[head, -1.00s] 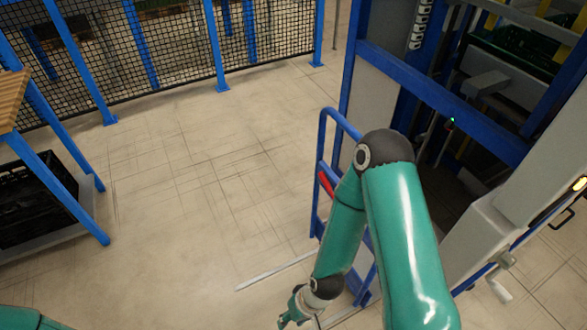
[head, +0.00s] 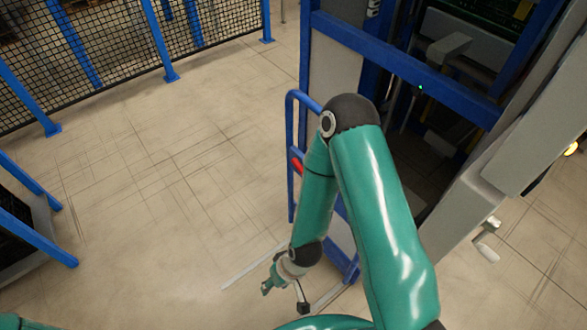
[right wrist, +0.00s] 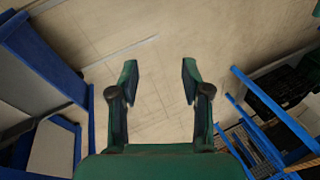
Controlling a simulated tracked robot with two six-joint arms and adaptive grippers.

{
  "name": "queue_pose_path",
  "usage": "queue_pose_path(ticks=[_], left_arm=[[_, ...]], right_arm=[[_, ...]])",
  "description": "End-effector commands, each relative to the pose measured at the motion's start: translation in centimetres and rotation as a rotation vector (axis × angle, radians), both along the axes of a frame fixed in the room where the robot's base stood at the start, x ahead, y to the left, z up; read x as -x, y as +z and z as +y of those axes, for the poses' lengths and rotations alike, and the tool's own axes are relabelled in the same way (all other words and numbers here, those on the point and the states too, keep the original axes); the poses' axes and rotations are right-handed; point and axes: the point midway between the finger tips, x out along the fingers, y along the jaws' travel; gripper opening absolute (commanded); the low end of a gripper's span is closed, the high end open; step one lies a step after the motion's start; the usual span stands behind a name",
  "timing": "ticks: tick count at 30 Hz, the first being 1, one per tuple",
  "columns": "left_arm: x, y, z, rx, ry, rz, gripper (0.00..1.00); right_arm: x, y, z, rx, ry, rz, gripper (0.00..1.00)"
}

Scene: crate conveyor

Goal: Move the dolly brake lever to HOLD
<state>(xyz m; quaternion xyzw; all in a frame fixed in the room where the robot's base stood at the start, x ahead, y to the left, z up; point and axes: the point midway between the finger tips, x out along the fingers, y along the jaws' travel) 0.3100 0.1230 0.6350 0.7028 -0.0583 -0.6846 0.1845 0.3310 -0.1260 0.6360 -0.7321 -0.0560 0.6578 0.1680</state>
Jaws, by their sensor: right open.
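A red lever grip (head: 297,165) shows in the head view against the blue tubular handle frame (head: 290,130), which I take to be the dolly's. My right arm passes in front and hides much of that frame, and I cannot read any HOLD mark. My right gripper (head: 267,287) hangs low over the floor, below and left of the red grip and apart from it. In the right wrist view the gripper (right wrist: 159,75) is open and empty, with bare floor between its fingers. The red grip does not show there. My left gripper is out of view.
A tall blue-framed machine (head: 400,60) stands behind and right of my right arm. A mesh fence (head: 110,60) runs along the back left. A blue-legged table (head: 40,235) stands at the left edge. The floor (head: 150,200) between them is clear.

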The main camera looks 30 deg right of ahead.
Motion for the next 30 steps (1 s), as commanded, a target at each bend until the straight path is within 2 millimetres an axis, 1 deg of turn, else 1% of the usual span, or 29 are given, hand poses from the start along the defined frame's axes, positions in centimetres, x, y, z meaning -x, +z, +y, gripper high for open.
queue_pose_path(ticks=[1, 2, 5, 6, 7, 8, 9, 10, 12, 13, 15, 16, 18, 21, 25, 27, 30], left_arm=[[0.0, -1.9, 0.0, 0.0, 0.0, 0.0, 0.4], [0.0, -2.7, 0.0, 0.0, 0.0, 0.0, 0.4], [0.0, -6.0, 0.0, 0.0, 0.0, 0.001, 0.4], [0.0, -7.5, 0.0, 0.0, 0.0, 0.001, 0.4], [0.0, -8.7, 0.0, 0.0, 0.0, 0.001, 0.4], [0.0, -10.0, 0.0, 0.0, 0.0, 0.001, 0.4], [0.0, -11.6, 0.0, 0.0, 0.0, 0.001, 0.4], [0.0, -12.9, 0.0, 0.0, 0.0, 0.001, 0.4], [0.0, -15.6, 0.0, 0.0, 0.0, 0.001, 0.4], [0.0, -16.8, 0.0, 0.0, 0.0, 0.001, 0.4], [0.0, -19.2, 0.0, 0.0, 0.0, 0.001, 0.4], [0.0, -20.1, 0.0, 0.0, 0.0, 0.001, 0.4], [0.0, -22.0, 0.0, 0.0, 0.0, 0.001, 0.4], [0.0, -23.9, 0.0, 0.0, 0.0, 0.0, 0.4], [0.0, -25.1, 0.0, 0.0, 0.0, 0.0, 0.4], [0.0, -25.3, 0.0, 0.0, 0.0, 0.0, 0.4], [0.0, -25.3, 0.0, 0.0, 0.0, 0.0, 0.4]], right_arm=[[-1.7, -1.7, -0.2, 0.028, 0.005, -0.061, 0.47], [-2.8, -2.3, -0.4, 0.052, 0.01, -0.105, 0.47], [-7.8, -4.2, -1.3, 0.174, 0.034, -0.289, 0.47], [-10.1, -4.7, -2.0, 0.243, 0.043, -0.373, 0.47], [-11.7, -5.0, -2.5, 0.304, 0.052, -0.437, 0.47], [-13.4, -5.2, -3.1, 0.372, 0.059, -0.498, 0.47], [-15.4, -5.2, -4.0, 0.472, 0.069, -0.578, 0.47], [-16.8, -4.9, -4.6, 0.555, 0.076, -0.632, 0.47], [-19.2, -4.0, -6.2, 0.76, 0.089, -0.732, 0.47], [-19.9, -3.4, -6.8, 0.851, 0.093, -0.76, 0.47], [-20.7, -1.9, -8.0, 1.06, 0.097, -0.797, 0.47], [-20.8, -1.2, -8.4, 1.146, 0.097, -0.799, 0.47], [-20.5, 0.3, -9.2, 1.328, 0.095, -0.781, 0.47], [-19.4, 2.1, -9.7, 1.529, 0.094, -0.721, 0.47], [-18.1, 3.8, -9.9, 1.683, 0.093, -0.641, 0.47], [-17.8, 4.3, -10.0, 1.722, 0.093, -0.615, 0.47], [-17.9, 4.7, -10.6, 1.741, 0.093, -0.599, 0.47]])
